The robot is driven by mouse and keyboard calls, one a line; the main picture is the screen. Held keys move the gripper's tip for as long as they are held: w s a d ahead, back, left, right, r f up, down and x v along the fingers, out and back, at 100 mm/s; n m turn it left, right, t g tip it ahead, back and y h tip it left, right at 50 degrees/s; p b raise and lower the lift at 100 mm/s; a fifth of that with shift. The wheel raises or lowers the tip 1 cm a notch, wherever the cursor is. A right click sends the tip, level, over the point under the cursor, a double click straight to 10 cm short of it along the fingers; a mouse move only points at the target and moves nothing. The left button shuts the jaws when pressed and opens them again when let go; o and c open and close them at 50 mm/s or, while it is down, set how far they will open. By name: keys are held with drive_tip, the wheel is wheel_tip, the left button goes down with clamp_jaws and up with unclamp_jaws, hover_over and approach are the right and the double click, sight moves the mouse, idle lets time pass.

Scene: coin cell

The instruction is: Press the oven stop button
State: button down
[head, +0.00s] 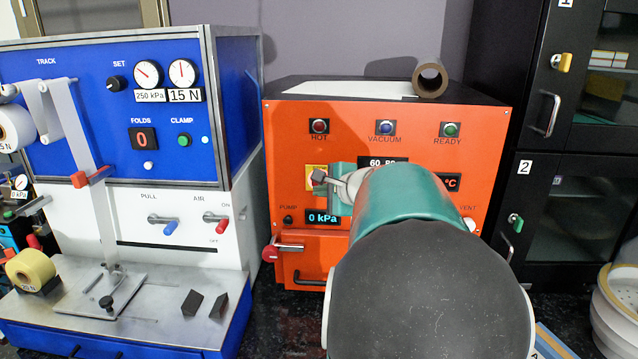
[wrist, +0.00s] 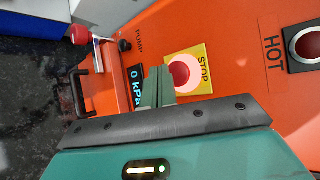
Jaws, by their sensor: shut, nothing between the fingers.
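The oven (head: 390,130) is the orange box in the head view. Its stop button (wrist: 180,74) is a round red button on a yellow plate marked STOP (wrist: 203,61) in the wrist view. In the head view my gripper (head: 319,176) is in front of the plate. I cannot tell whether the fingertips touch the panel or the button.
A pump knob (head: 288,219), a 0 kPa display (head: 324,217) and a red-tipped lever (head: 270,253) are close by on the oven. The HOT lamp (head: 319,126) is above. A blue machine (head: 95,60) stands left and black cabinets (head: 530,130) stand right.

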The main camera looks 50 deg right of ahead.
drive_tip(key=shift+w, duration=0.1)
drive_tip(key=shift+w+d, duration=0.2)
drive_tip(key=shift+d, duration=0.15)
drive_tip(key=shift+w+d, duration=0.3)
drive_tip(key=shift+d, duration=0.1)
idle(1.1)
drive_tip(key=shift+a, duration=0.1)
drive_tip(key=shift+s+a, duration=0.6)
drive_tip(key=shift+a, duration=0.05)
drive_tip(key=s+a, duration=0.3)
drive_tip(key=a, duration=0.1)
drive_tip(key=shift+s+a, duration=0.35)
idle(0.5)
